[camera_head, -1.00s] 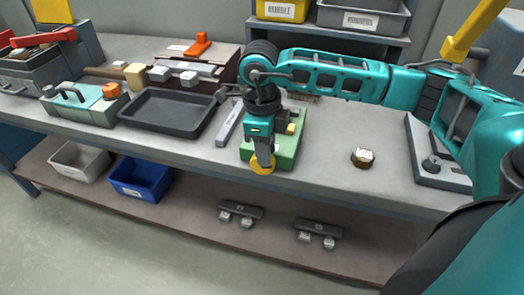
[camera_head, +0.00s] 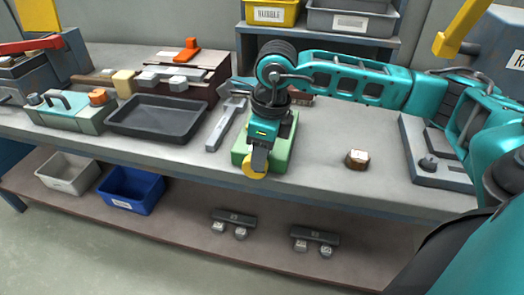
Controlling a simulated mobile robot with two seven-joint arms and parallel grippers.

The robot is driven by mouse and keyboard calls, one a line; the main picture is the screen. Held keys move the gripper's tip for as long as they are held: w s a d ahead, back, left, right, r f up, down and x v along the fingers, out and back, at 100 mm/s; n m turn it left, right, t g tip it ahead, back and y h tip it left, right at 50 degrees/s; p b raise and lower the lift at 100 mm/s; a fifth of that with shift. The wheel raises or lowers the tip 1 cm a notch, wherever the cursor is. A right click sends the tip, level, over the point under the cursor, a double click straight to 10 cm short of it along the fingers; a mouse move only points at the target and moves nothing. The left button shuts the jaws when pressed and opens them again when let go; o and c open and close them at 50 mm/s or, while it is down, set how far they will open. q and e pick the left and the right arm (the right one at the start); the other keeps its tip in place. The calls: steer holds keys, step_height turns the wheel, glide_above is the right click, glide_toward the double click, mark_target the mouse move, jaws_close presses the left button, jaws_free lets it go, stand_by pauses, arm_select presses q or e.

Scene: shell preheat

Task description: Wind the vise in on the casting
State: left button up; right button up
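A green vise (camera_head: 284,150) stands near the front edge of the bench. A round yellow part (camera_head: 254,170) shows at its front. My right gripper (camera_head: 259,160) reaches down over the vise, its dark fingers right at the yellow part. The fingers overlap in this view, so I cannot tell whether they grip it. The arm hides most of the vise's top and jaws, and I cannot make out a casting between them. A small brown, pale-topped block (camera_head: 357,159) lies apart on the bench to the right. My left gripper is not in view.
A grey wrench-like tool (camera_head: 222,130) lies just left of the vise, and a black tray (camera_head: 152,132) beyond it. A grey fixture (camera_head: 440,165) stands at the right. Blue (camera_head: 131,196) and white bins (camera_head: 67,182) sit on the lower shelf. The bench around the brown block is clear.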

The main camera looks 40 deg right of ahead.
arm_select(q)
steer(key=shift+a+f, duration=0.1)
arm_select(e)
steer(key=shift+o, duration=1.3)
arm_select(q)
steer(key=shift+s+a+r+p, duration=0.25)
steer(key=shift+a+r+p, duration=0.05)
steer(key=shift+p, duration=0.5)
arm_select(e)
step_height(320, 180, up, 13)
steer(key=s+d, duration=0.1)
steer(key=shift+s, duration=0.15)
steer(key=shift+a+f, duration=0.1)
steer(key=shift+f, duration=0.05)
